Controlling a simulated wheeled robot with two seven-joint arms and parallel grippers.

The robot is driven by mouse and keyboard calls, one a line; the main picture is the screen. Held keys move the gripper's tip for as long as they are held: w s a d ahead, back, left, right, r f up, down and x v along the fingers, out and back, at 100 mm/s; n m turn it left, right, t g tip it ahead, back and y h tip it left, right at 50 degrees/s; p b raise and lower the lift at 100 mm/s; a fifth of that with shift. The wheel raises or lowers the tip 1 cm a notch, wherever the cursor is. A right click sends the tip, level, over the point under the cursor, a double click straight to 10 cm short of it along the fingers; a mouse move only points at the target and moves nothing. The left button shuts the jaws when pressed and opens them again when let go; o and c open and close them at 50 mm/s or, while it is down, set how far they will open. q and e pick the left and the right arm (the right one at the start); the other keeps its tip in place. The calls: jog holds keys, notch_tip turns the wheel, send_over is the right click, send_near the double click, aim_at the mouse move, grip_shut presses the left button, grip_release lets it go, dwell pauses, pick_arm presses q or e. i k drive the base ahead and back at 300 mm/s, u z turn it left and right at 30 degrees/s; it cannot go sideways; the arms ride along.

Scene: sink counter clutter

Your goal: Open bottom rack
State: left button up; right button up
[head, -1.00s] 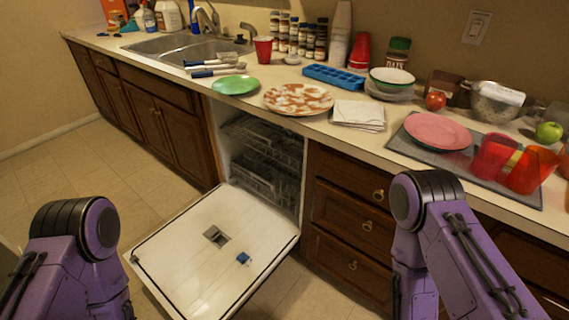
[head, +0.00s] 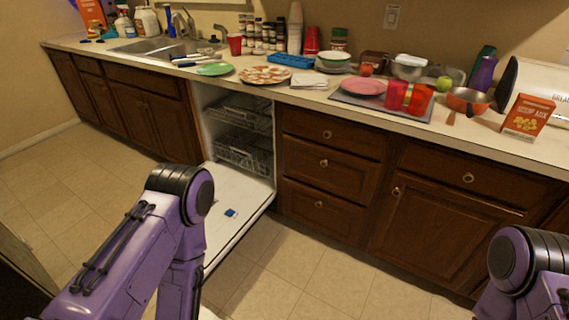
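The dishwasher stands open under the counter, its white door (head: 238,190) folded down flat near the floor. The bottom rack (head: 243,153) is a grey wire rack inside the dishwasher cavity. The top rack (head: 241,114) is above it, also inside. A small blue item (head: 230,212) lies on the inner face of the door. My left arm (head: 150,230) comes up in front of the door and hides its left part. My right arm (head: 530,265) shows at the lower right corner, well away from the dishwasher. Neither gripper is in view.
Drawers and cabinets (head: 332,165) are right of the dishwasher. The counter above carries a green plate (head: 215,69), a patterned plate (head: 265,75), a pink plate (head: 363,87) and red cups (head: 408,97). Tiled floor (head: 320,270) is clear in front of the drawers.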

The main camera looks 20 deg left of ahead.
aim_at(249, 155)
jog(key=u, duration=0.9)
jog(key=i, duration=1.45)
jog(key=z, duration=0.75)
jog(key=i, duration=0.55)
jog(key=z, duration=0.05)
